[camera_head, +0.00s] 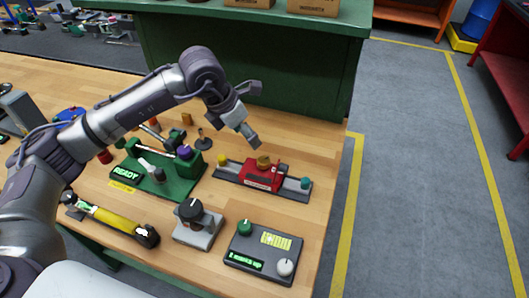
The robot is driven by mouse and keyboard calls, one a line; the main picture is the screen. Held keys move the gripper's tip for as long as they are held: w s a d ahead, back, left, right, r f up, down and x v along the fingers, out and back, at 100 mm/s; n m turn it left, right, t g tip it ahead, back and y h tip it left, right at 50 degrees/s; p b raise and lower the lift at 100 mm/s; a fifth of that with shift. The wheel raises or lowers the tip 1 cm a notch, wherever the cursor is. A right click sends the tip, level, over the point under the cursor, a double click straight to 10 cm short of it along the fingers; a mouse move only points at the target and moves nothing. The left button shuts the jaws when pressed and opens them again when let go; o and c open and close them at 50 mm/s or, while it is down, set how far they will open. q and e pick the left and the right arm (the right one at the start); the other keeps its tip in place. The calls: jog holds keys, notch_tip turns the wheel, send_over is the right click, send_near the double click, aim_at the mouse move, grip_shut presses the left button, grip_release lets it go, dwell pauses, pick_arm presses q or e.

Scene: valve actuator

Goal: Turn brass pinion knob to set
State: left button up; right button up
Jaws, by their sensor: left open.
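The brass pinion knob (263,161) sits on top of the red valve actuator (262,178), which is mounted on a dark base plate on the wooden bench. The actuator has a yellow end piece (222,160) at its left and a teal one (305,183) at its right. My left gripper (252,114) is open and empty. It appears above and behind the actuator, apart from the knob. The knob's setting is too small to read. My right gripper is not in view.
A grey box (262,254) with a green knob, a white knob and lit displays stands in front. Left of it is a black dial on a grey block (198,226). A green fixture (160,178) reads "READY". A yellow-and-black tool (115,219) lies front left.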

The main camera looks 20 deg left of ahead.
aim_at(263, 160)
pick_arm(q)
jog(key=p+x, duration=0.3)
jog(key=x, duration=0.9)
jog(key=shift+s+f+p, duration=0.15)
jog(key=shift+f+p, duration=0.05)
jog(key=shift+p, duration=0.15)
jog(key=shift+w+d+f, duration=0.1)
jog(key=shift+w+f, duration=0.1)
jog(key=shift+f, duration=0.4)
